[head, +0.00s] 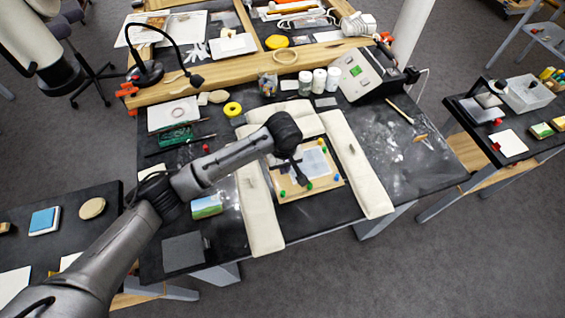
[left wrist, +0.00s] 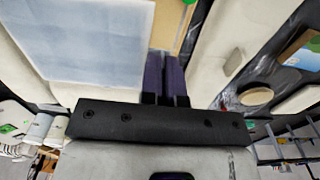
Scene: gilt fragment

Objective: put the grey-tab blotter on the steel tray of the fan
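A pale bluish sheet (head: 313,163) lies on a wooden board (head: 325,186) with coloured pegs, between cream pads. In the left wrist view the sheet (left wrist: 95,40) is left of the fingers. My left gripper (head: 293,174) is over the board. Its fingers (left wrist: 166,75) are close together with a narrow gap; I see nothing held. I cannot make out a grey tab, so I cannot tell which sheet is the grey-tab blotter. A flat grey metal tray (head: 478,115) with a small dark-framed thing on it stands on the right table; it may be the fan's tray. My right gripper is not in view.
Long cream pads (head: 262,222) flank the board. White jars (head: 319,80) and a sloped beige box (head: 366,76) stand behind it. A black lamp (head: 146,70) rises at back left. A grey bin (head: 527,95) is on the right table. Floor separates the tables.

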